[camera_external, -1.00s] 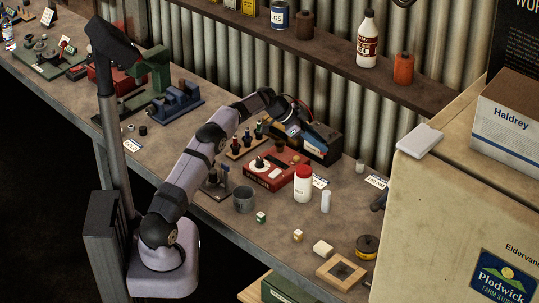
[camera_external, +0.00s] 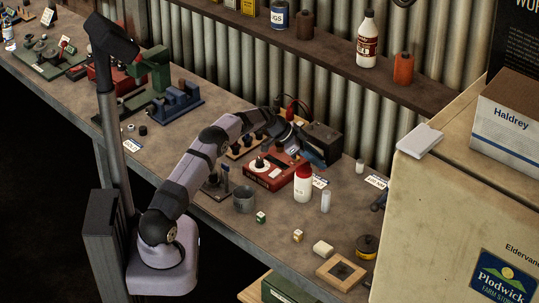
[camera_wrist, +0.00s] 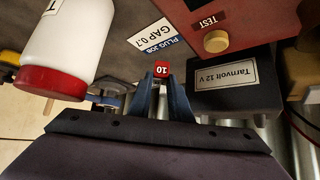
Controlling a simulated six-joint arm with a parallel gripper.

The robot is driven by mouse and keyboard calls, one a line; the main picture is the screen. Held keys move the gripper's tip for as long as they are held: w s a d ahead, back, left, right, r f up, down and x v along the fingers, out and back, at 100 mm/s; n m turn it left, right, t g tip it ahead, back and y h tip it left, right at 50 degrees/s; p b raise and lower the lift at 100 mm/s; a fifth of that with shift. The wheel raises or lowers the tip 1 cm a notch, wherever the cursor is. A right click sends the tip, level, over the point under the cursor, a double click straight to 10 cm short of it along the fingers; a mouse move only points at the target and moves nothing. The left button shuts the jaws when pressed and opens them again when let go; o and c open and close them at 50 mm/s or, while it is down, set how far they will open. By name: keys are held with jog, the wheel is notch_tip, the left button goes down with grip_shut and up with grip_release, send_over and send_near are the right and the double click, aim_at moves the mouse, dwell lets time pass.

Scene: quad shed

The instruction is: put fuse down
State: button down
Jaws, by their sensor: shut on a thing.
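The fuse (camera_wrist: 162,69) is a small red piece marked 10. It is pinched between the two blue fingertips of my gripper (camera_wrist: 163,88) in the wrist view. In the external view my gripper (camera_external: 314,160) is over the bench, between the red tester box (camera_external: 270,174) and the black battery box (camera_external: 322,140). The fuse cannot be made out there. In the wrist view a white card (camera_wrist: 163,41) reading GAP 0.7 lies beyond the fuse. I cannot tell how high the fuse is above the bench.
A white bottle with a red cap (camera_external: 303,184) stands close to my gripper; it fills the left of the wrist view (camera_wrist: 72,40). The black Tarnvolt box (camera_wrist: 222,82) is close on the right there. A grey cup (camera_external: 244,200) and a pale cylinder (camera_external: 326,201) stand nearby.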

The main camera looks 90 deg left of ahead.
jog(key=shift+f, duration=1.45)
jog(key=c, duration=1.6)
grip_release()
jog(key=shift+f+p, duration=0.1)
jog(key=shift+p, duration=0.2)
jog(key=shift+c, duration=0.2)
jog(key=shift+b+v, duration=0.3)
jog(key=shift+v, duration=0.5)
jog(key=b+v, duration=0.2)
jog(key=v, duration=0.8)
jog(key=shift+s+r, duration=0.15)
jog(key=shift+r, duration=0.15)
